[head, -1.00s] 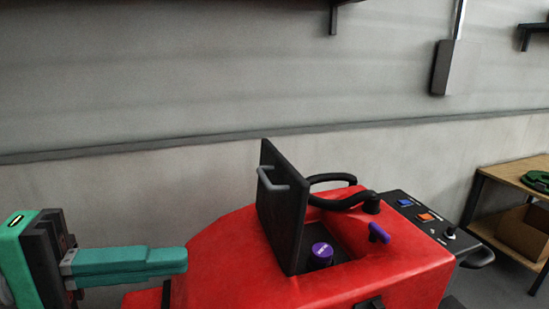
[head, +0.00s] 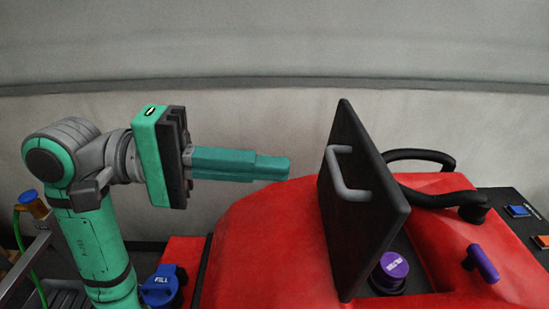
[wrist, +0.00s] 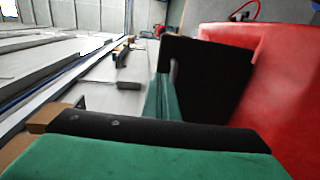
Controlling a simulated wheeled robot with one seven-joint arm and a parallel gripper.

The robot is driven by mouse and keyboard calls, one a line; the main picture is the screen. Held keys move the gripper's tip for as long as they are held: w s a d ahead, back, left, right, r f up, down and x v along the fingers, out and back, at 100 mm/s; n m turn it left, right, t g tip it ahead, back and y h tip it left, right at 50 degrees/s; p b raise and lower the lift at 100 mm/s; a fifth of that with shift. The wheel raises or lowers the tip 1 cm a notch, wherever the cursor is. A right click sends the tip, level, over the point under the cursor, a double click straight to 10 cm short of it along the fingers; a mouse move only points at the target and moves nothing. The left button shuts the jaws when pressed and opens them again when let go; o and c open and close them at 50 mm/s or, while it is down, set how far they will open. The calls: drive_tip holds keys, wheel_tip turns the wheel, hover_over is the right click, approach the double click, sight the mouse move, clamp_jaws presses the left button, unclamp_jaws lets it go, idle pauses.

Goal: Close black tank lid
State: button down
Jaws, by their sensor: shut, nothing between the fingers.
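The black tank lid (head: 365,185) stands open, nearly upright, on top of the red scrubber body (head: 250,230), with a grey handle (head: 345,175) on its left face. It also shows in the wrist view (wrist: 210,80) as a dark panel beyond the fingers. The opening beside it holds a purple cap (head: 391,270). My gripper (head: 285,168) is shut and empty. It points right toward the lid's handle side, with a visible gap before the lid in the head view. In the wrist view its fingers (wrist: 162,97) partly overlap the lid's left edge.
A black hose (head: 440,198) curves behind the lid. A purple knob (head: 483,262) sticks up at the right. The control panel (head: 520,215) is at the far right. A blue FILL cap (head: 160,288) is at lower left. The air above the body is free.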

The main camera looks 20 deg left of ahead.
sight(378, 177)
drive_tip(key=x, duration=1.1)
drive_tip(key=shift+d+f, duration=0.1)
drive_tip(key=shift+d, duration=0.15)
drive_tip(key=shift+d, duration=0.1)
